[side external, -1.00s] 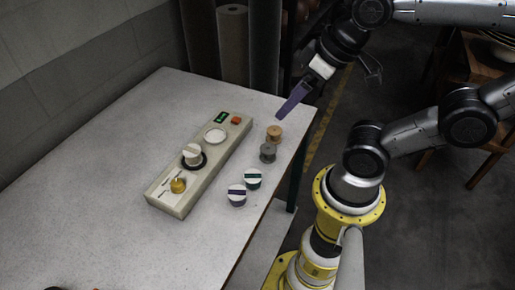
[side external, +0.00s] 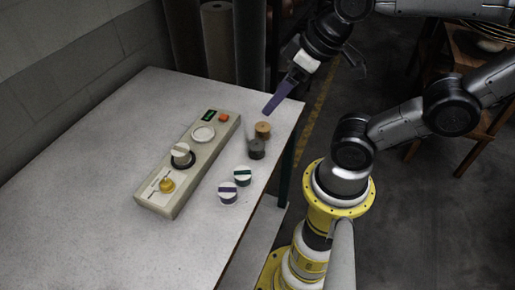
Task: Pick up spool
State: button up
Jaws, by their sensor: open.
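Two spools stand near the right edge of the white table (side external: 100,170): a tan spool (side external: 262,131) and a dark grey spool (side external: 256,149) just in front of it. My gripper (side external: 267,113) points down and left, its purple finger tip just above the tan spool in the picture. The gripper is open, and I see nothing held in it. Only one long purple finger shows clearly; the other is hidden. I cannot tell the exact gap between the tip and the tan spool.
Two white round pieces, one with a green stripe (side external: 242,176) and one with a purple stripe (side external: 228,193), sit in front of the spools. A beige control panel (side external: 206,168) with an orange button and yellow knob lies to their left. The table's left side is clear.

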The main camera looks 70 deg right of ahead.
dwell(0.4)
jog(key=m+g+y, duration=0.2)
jog(key=m+g, duration=0.4)
jog(key=m, duration=1.3)
send_over(257, 144)
jog(key=d, duration=0.1)
notch_tip(257, 144, down, 16)
jog(key=shift+s+r, duration=0.1)
jog(key=shift+s, duration=0.05)
jog(key=shift+t, duration=0.3)
jog(key=shift+a+f, duration=0.2)
jog(key=shift+f, duration=0.8)
jog(key=shift+a+f, duration=0.2)
jog(key=shift+f, duration=0.8)
jog(key=shift+a+f, duration=0.2)
jog(key=shift+f, duration=0.8)
grip_shut()
jog(key=shift+r, duration=0.15)
